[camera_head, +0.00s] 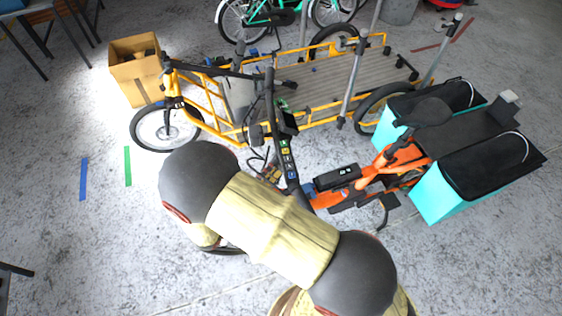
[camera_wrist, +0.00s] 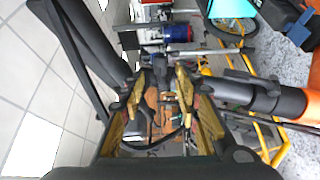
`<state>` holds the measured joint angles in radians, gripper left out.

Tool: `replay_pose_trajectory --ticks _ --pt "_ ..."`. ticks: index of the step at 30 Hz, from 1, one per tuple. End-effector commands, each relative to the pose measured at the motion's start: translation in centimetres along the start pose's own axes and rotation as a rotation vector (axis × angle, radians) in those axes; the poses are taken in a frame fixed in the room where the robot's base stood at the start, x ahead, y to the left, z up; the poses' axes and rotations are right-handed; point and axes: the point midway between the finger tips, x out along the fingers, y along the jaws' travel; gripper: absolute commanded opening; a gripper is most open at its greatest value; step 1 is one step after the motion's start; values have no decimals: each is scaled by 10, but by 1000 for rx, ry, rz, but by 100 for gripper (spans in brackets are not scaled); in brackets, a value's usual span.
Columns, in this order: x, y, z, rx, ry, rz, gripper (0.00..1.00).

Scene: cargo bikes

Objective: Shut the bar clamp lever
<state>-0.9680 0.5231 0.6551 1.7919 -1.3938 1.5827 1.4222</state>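My gripper (camera_wrist: 157,95) shows in the wrist view with its two yellowish fingers apart, left and right of the middle. Dark and orange parts show in the gap between and behind them, and I cannot tell whether a finger touches any. I cannot make out the bar clamp lever for certain. A blue and red cylinder-like part (camera_wrist: 174,33) sits beyond the fingertips, near a grey metal bar (camera_wrist: 190,52). In the head view my arm covers much of the front of the orange cargo bike (camera_head: 340,190), and the gripper is largely hidden.
A yellow flatbed cargo bike (camera_head: 335,80) stands behind. The orange bike carries turquoise and black bags (camera_head: 440,195) at right. A dark handlebar tube (camera_wrist: 255,95) lies close right of the fingers. A cardboard box (camera_head: 135,75) stands back left; the left floor is mostly clear.

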Motion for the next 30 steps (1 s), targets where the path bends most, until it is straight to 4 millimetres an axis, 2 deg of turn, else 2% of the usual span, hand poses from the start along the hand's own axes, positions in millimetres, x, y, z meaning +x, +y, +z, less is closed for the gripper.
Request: replay_pose_trajectory --ticks 3,7,19,30 --pt "19 0 1 0 -4 -1 32" --pt "32 -1 1 -1 -3 -1 32" --pt "39 0 0 -1 0 -1 32" --pt "39 0 0 -1 0 -1 11"
